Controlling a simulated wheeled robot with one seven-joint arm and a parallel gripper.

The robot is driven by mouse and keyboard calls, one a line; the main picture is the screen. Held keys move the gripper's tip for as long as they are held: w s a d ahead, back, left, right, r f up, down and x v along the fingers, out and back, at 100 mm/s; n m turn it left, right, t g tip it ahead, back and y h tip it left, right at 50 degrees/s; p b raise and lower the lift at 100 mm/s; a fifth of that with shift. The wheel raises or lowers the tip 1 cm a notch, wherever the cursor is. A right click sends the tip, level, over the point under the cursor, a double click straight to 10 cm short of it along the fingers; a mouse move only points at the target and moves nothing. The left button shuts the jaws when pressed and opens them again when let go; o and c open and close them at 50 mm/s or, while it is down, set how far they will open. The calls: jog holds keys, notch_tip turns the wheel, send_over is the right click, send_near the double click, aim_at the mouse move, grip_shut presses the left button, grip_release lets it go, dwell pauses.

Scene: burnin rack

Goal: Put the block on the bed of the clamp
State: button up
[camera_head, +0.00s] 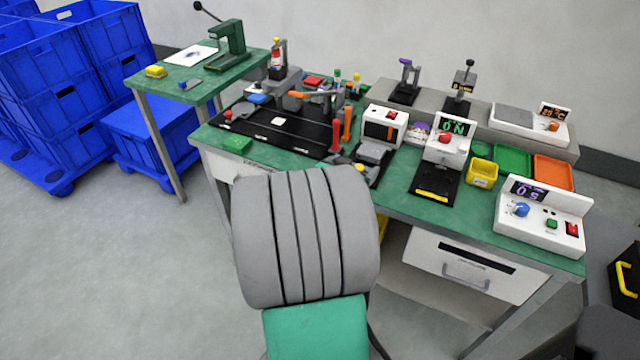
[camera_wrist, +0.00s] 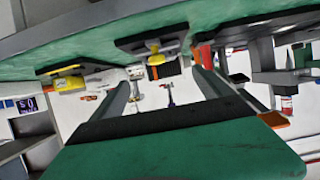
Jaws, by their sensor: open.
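Several small blocks show in the head view, and I cannot tell which one the task means. Two upright clamp-like devices stand at the back: one with a purple handle (camera_head: 405,82), one with a black knob (camera_head: 462,85). Which clamp is meant is unclear. My gripper (camera_wrist: 160,78) is open in the wrist view, with nothing seen between its fingers. In the head view it is hidden.
The green bench (camera_head: 400,198) holds a white ON box (camera_head: 450,140), a timer box (camera_head: 540,220), a yellow bin (camera_head: 482,172) and red-handled tools (camera_head: 347,125). A side table (camera_head: 185,88) stands left, beside blue crates (camera_head: 70,85). My arm hides part of the bench front.

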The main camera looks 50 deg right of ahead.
jog(key=w+a+f+n+t+y, duration=0.2)
jog(key=w+a+n+y, duration=0.2)
jog(key=w+a, duration=0.6)
jog(key=w+a+n+y, duration=0.3)
jog(key=a+n+y, duration=0.25)
jog(key=a, duration=1.45)
jog(key=s+a+n+g+y, duration=0.2)
jog(key=s+a+n+y, duration=0.2)
jog(key=a, duration=1.2)
jog(key=s+n, duration=0.3)
jog(key=shift+s, duration=0.15)
